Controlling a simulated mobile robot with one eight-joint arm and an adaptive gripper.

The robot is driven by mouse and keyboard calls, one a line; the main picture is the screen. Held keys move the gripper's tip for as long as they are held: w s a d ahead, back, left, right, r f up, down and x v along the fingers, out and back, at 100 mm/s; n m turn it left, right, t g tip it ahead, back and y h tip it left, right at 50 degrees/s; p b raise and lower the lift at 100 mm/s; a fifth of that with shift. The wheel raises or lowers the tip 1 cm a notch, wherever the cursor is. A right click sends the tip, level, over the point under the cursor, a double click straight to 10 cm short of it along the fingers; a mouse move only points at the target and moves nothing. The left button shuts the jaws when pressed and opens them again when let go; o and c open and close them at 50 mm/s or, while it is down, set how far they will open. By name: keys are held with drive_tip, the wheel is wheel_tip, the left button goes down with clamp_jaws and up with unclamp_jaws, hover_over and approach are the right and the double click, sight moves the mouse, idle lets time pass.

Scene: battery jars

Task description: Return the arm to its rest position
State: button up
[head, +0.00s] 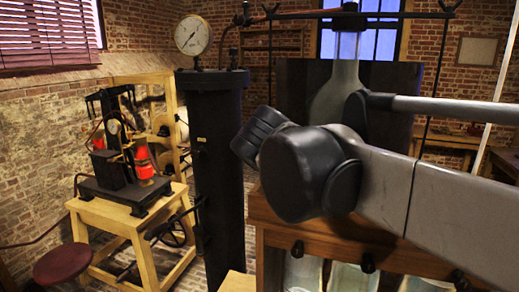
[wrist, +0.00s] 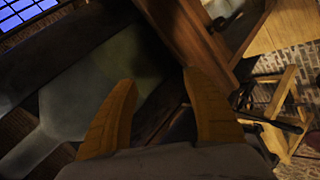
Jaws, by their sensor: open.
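My arm reaches in from the right in the head view, across the front of a glass vessel with a narrow neck (head: 340,85). My gripper cannot be made out in the head view. In the wrist view my gripper (wrist: 160,85) shows two orange-brown fingers spread apart, with nothing between them. A pale bottle-shaped glass (wrist: 75,105) lies beyond the left finger in that view, apart from it as far as I can tell.
A wooden rack (head: 330,238) with several glass jars (head: 303,272) below stands under my arm. A black column (head: 215,165) with a gauge (head: 192,35) stands left of it. A wooden table (head: 130,215) with apparatus and a red stool (head: 62,263) are farther left.

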drive_tip(key=s+d+f+m+y+b, duration=0.1)
drive_tip(key=s+f+b, duration=0.5)
drive_tip(key=f, duration=0.8)
drive_tip(key=s+d+f+m+g+y+b, duration=0.1)
drive_tip(key=s+d+f+m+b, duration=0.3)
drive_tip(key=f, duration=1)
drive_tip(key=s+d+f+m+g+y+b, duration=0.1)
drive_tip(key=s+d+f+m+y+b, duration=0.1)
drive_tip(key=s+f+b, duration=0.7)
wheel_tip(320, 180, down, 5)
drive_tip(key=shift+s+d+r+m+y, duration=0.15)
drive_tip(key=shift+d+m+y, duration=0.25)
drive_tip(key=shift+d, duration=0.45)
drive_tip(key=shift+c, duration=0.4)
